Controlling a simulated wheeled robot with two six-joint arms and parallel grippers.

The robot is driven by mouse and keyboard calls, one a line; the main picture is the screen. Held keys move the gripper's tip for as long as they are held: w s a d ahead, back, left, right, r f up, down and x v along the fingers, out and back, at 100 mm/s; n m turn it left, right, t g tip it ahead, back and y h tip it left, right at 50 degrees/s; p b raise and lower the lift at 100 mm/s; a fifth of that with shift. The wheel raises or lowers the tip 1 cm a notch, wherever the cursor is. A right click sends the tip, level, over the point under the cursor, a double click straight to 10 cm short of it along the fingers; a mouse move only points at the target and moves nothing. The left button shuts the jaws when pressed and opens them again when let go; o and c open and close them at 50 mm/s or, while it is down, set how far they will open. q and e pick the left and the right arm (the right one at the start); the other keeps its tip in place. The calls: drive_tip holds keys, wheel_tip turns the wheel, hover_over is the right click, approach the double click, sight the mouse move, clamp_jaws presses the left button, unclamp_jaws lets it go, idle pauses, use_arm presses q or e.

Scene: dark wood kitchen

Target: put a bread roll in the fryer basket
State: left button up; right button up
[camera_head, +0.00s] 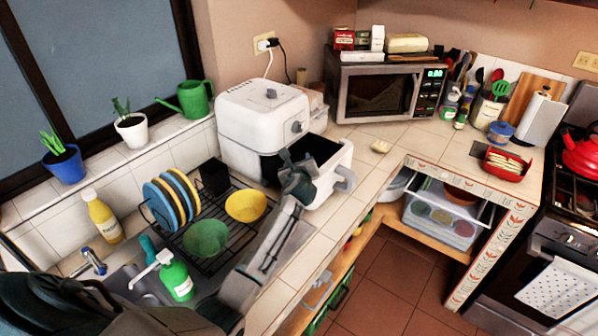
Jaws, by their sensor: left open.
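The white fryer (262,115) stands on the counter at the centre left. Its basket drawer (333,158) is pulled out toward the right, with a grey handle at its outer end. My left gripper (296,166) is open at the drawer's near left side, overlapping the dark opening. Whether it touches the basket cannot be told. A small pale yellow lump, which looks like a bread roll (381,146), lies on the counter to the right of the drawer, apart from the gripper. The bottom of the basket is hidden. My right gripper is not in view.
A microwave (385,92) stands behind the counter corner. A dish rack (212,222) with plates and bowls, a green soap bottle (176,279) and the sink lie left of my arm. A red basket of bread slices (508,162) is at right. Tiles around the pale lump are clear.

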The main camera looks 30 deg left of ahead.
use_arm(q)
drive_tip(key=b+v, duration=0.2)
drive_tip(key=v, duration=0.9)
drive_tip(key=shift+s+r, duration=0.3)
drive_tip(key=shift+d, duration=0.1)
